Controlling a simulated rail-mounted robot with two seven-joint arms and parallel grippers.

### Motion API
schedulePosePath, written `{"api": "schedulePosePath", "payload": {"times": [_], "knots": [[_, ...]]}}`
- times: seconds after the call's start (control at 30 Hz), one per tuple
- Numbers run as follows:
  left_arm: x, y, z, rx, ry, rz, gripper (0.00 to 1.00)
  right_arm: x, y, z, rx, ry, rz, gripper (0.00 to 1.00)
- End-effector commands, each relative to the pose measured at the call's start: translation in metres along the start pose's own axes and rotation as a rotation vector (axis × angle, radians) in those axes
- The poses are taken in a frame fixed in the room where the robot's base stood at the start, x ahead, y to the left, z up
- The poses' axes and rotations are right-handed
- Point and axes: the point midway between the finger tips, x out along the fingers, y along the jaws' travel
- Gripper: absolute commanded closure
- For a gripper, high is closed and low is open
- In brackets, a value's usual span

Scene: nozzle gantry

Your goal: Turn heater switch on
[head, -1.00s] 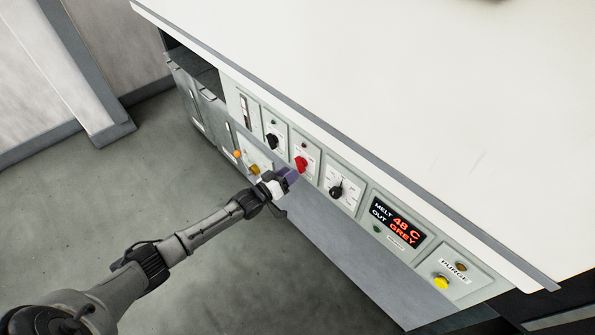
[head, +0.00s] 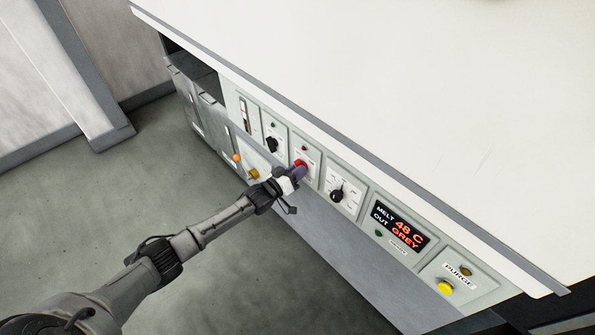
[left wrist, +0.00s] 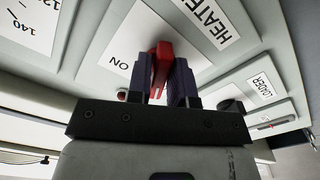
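The red heater switch (head: 300,163) is on the front panel of the white-topped cabinet, below a small dark red lamp (head: 304,149). In the left wrist view the switch's red handle (left wrist: 160,62) stands between my two dark fingers, beside a plate reading "HEATE" and "ON". My left gripper (head: 298,173) is at the switch; in the left wrist view the gripper (left wrist: 163,85) has a finger on each side of the handle, with no clear gap. The fingers hide part of the handle. My right gripper is not in view.
A black knob (head: 272,144) is left of the switch and a black dial (head: 337,195) is right of it. A display (head: 399,225) reads "MELT 48 C OUT GREY". A yellow purge button (head: 445,287) is farther right. The worktop edge (head: 350,162) overhangs the panel.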

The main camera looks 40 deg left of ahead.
Motion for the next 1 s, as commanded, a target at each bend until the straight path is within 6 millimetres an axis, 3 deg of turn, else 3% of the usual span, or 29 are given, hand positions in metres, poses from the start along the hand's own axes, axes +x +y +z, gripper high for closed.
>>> {"api": "schedulePosePath", "payload": {"times": [0.2,0.63,1.0], "knots": [[0.000,0.000,0.000,0.000,0.000,0.000,1.00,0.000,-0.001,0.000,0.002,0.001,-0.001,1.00],[0.000,0.000,-0.001,0.066,0.001,0.000,1.00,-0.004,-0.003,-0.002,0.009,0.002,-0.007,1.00],[0.000,0.000,-0.002,0.372,0.000,0.000,1.00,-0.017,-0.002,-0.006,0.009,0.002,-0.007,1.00]]}}
